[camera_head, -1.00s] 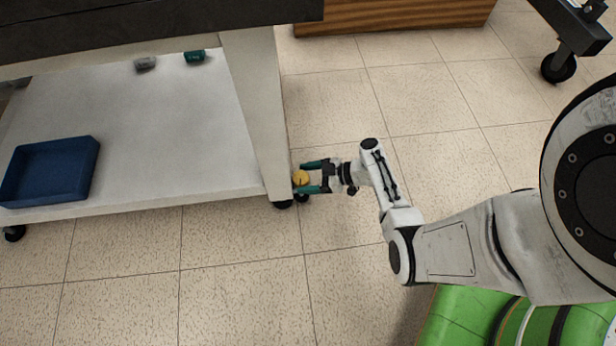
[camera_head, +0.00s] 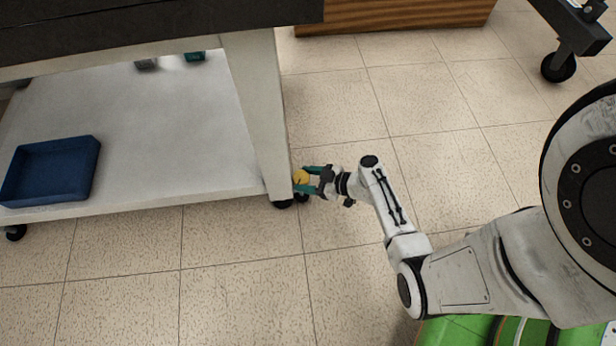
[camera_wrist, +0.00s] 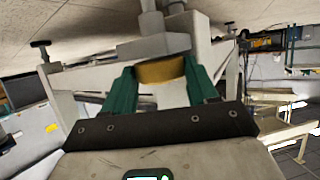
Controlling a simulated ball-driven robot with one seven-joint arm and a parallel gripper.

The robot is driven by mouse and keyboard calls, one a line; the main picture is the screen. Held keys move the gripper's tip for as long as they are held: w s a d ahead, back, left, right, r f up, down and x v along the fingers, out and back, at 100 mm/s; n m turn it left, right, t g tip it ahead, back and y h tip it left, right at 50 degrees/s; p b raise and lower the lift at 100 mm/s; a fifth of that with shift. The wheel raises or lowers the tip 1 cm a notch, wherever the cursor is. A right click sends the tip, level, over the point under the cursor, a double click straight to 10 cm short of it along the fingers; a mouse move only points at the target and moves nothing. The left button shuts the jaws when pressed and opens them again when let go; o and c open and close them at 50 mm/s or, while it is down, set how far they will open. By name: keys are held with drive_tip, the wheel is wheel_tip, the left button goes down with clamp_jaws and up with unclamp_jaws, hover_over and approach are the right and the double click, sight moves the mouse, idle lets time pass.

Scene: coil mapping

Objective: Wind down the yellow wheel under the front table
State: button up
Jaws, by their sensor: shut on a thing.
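The yellow wheel (camera_head: 301,177) sits low at the foot of the front table's near right leg (camera_head: 257,110), close to the floor. My gripper (camera_head: 306,181) reaches it from the right with its green fingers on either side of it. In the wrist view the yellow wheel (camera_wrist: 160,70) shows between the two green fingers (camera_wrist: 158,88), which are shut on it. A dark caster or foot stands right below the leg beside the wheel.
The table's white lower shelf (camera_head: 180,120) holds a blue tray (camera_head: 50,172) at the left and small grey and green items at the back. A wooden box (camera_head: 390,14) stands behind on the floor. A black caster (camera_head: 558,67) is at the upper right. The tiled floor around my arm is clear.

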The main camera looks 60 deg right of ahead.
idle(0.3)
drive_tip(key=o, duration=1.1)
drive_tip(key=shift+c, duration=0.2)
drive_tip(key=shift+a, duration=0.1)
